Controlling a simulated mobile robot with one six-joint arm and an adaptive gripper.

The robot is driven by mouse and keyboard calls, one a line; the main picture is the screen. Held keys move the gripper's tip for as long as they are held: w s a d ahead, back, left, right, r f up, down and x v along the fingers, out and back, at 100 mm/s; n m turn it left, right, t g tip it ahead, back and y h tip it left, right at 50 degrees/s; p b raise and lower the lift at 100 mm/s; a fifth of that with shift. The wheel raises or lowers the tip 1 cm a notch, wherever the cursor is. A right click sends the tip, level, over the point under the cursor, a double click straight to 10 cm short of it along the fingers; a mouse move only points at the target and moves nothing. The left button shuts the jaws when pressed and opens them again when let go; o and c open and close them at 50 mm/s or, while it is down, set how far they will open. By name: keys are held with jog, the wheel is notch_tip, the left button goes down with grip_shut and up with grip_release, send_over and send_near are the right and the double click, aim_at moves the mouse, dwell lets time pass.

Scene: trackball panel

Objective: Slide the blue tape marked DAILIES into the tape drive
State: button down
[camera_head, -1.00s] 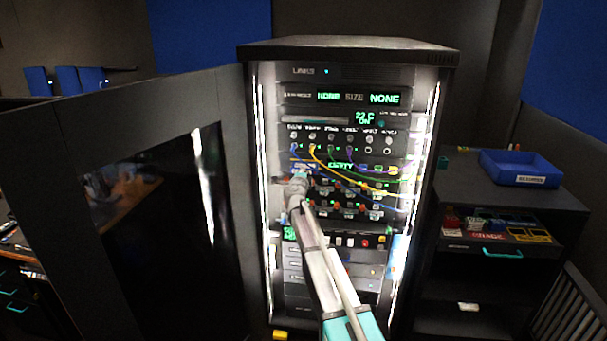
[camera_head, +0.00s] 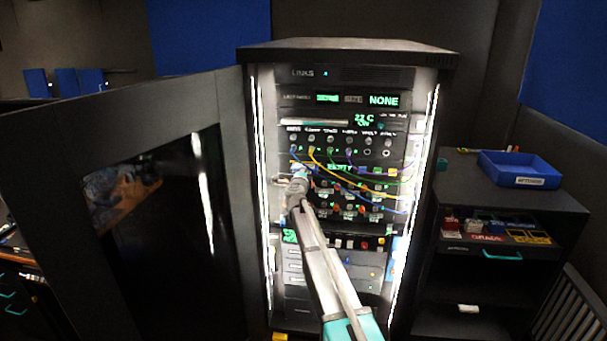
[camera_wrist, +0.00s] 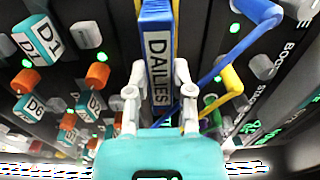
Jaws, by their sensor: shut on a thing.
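The blue tape (camera_wrist: 157,14) with a white DAILIES label stands between my fingers in the wrist view. My gripper (camera_wrist: 159,90) is shut on its sides, and the tape's far end runs out of the top of the picture. In the head view my gripper (camera_head: 299,181) is at the left middle of the open rack, in front of the panel with the green EMPTY display (camera_head: 340,168). I take that panel for the tape drive. My gripper and arm hide part of it, and I cannot tell whether the tape's end is in its slot.
Yellow and blue cables (camera_wrist: 229,82) run close to the right of the tape. Orange knobs (camera_wrist: 97,76) and tagged parts stand out on the left. The rack door (camera_head: 150,210) is open at left. A shelf unit with a blue tray (camera_head: 520,168) stands at right.

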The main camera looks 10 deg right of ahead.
jog(key=shift+w+d, duration=0.15)
jog(key=shift+w, duration=0.35)
jog(key=shift+c, duration=2.1)
grip_release()
jog(key=shift+s, duration=0.1)
jog(key=v, duration=0.7)
jog(key=shift+s, duration=0.2)
